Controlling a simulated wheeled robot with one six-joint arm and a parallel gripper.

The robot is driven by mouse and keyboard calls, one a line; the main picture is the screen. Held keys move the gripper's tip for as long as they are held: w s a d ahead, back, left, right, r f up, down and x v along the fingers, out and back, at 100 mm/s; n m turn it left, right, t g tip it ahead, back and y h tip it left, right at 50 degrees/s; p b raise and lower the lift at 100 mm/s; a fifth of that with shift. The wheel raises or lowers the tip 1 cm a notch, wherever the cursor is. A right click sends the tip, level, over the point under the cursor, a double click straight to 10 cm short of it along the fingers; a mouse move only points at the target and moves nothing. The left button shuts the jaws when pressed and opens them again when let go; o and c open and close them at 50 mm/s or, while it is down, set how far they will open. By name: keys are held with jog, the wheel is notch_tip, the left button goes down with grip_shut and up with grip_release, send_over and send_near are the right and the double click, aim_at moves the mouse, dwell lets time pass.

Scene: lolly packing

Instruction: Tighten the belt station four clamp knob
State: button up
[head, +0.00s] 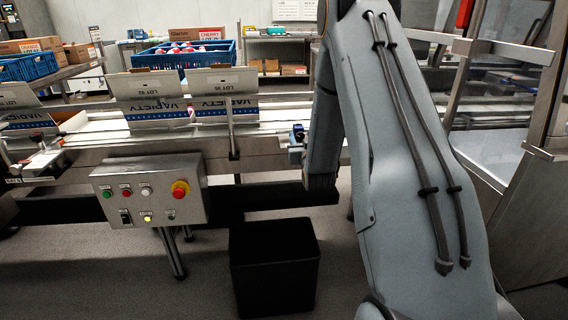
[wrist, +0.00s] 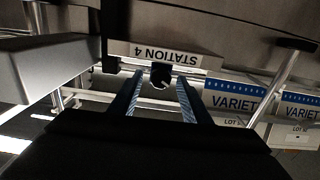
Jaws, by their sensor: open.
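In the wrist view, a small dark clamp knob (wrist: 161,74) with a pale mark on its lower edge sits under the STATION 4 label (wrist: 165,54). My gripper (wrist: 159,80) is open, with one finger on each side of the knob in the picture. A gap shows between the knob and each finger. I cannot tell how deep the knob sits between the fingertips. In the head view my arm covers this part of the belt, and I cannot make out the knob there.
Folded VARIETY cartons (head: 222,92) stand along the belt (head: 262,125). A control box (head: 150,192) with a red stop button is mounted at its front. A black bin (head: 273,270) stands on the floor. Metal framing (head: 505,52) is at right. A metal rod (wrist: 280,85) is near my gripper.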

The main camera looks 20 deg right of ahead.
jog(key=shift+n, duration=0.6)
jog(key=s+a+r+g+y+p, duration=0.1)
jog(key=s+a+r+g+p, duration=0.1)
jog(key=s+a, duration=0.4)
jog(key=s+a+r+g+y+p, duration=0.2)
jog(key=s+a+g+p, duration=0.3)
jog(key=s, duration=0.7)
jog(key=s+a+r+n+g+y+p, duration=0.1)
jog(key=s+a+r+g+p, duration=0.3)
jog(key=s+a, duration=0.3)
jog(key=shift+s+a+p, duration=0.2)
jog(key=shift+s+p, duration=0.5)
jog(key=shift+s, duration=0.2)
